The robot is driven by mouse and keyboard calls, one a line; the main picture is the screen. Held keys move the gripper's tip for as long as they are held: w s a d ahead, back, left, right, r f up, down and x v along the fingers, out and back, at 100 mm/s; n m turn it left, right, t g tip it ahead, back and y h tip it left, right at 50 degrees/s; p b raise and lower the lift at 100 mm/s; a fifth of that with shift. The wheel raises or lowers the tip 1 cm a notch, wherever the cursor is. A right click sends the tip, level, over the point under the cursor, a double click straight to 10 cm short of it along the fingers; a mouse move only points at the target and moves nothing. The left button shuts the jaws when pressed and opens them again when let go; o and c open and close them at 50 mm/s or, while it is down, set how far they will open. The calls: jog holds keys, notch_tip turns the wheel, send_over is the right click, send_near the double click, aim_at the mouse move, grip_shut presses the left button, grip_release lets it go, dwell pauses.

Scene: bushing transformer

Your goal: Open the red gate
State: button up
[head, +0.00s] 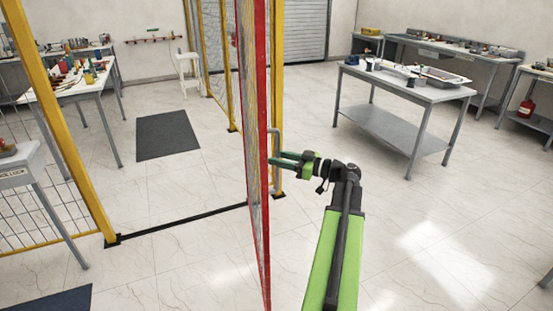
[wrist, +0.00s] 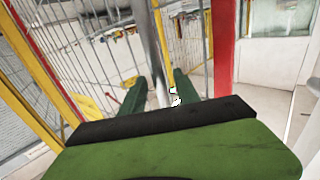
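The red gate (head: 262,120), a red frame with wire mesh, stands nearly edge-on in the middle of the head view. It is swung away from the yellow-framed doorway, at an angle to the dark floor strip (head: 185,220). Its grey bar handle (head: 276,150) is on the right side. My gripper (head: 274,160) reaches this handle from the right. In the wrist view the handle (wrist: 160,55) passes between my two green fingers (wrist: 160,85), with narrow gaps showing on both sides. The fingers are apart around it; contact is not clear.
A yellow post (head: 60,125) bounds the doorway at left, and another yellow post (head: 277,70) stands behind the gate. A grey worktable (head: 420,92) stands at right. A dark mat (head: 167,135) lies beyond the doorway. The floor at lower right is clear.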

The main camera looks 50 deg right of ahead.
jog(key=shift+w+a, duration=0.15)
jog(key=shift+w, duration=0.2)
grip_shut()
dwell(1.2)
